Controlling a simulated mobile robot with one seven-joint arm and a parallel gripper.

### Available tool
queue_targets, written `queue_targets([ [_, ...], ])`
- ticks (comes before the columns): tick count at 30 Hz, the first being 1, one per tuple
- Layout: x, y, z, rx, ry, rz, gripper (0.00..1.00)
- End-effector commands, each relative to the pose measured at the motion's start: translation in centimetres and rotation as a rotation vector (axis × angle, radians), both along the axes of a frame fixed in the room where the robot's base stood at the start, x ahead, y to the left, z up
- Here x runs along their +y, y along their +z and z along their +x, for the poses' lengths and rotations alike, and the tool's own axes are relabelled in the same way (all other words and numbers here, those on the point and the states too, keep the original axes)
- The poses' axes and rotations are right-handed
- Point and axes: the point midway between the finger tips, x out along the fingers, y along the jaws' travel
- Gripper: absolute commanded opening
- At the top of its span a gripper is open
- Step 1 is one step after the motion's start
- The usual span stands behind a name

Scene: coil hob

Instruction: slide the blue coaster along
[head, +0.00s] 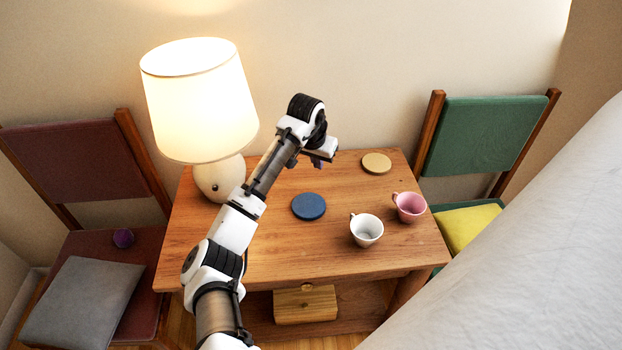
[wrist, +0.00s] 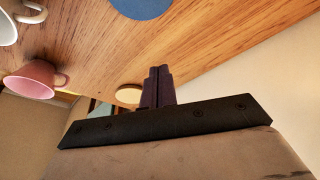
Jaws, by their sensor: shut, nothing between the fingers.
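The blue coaster (head: 308,206) is a flat round disc lying on the wooden table (head: 270,250), left of the white cup. Part of it also shows at the top edge of the wrist view (wrist: 142,6). My gripper (head: 318,162) is over the back part of the table, beyond the coaster and apart from it. Its dark fingers are together and empty in the wrist view (wrist: 158,84).
A white cup (head: 366,231) and a pink cup (head: 410,207) stand right of the coaster. A tan coaster (head: 376,163) lies at the back right. A lit lamp (head: 205,110) stands at the back left. Chairs flank the table. The wood directly around the blue coaster is clear.

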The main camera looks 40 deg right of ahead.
Motion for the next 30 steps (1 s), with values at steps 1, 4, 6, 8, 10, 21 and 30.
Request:
queue_targets([
  [1,-0.1,-0.4,0.1,0.002,0.001,0.001,0.00],
  [4,-0.5,-1.8,0.2,0.003,0.001,0.002,0.00],
  [6,-0.9,-3.0,0.5,0.003,0.001,0.003,0.00],
  [8,-1.2,-4.2,0.7,0.002,0.002,0.002,0.00],
  [10,-1.7,-5.5,0.9,0.002,0.002,0.001,0.00],
  [21,-1.1,-8.8,0.7,-0.001,0.003,-0.003,0.00],
  [30,0.6,-9.0,-0.3,-0.001,0.002,-0.003,0.00],
])
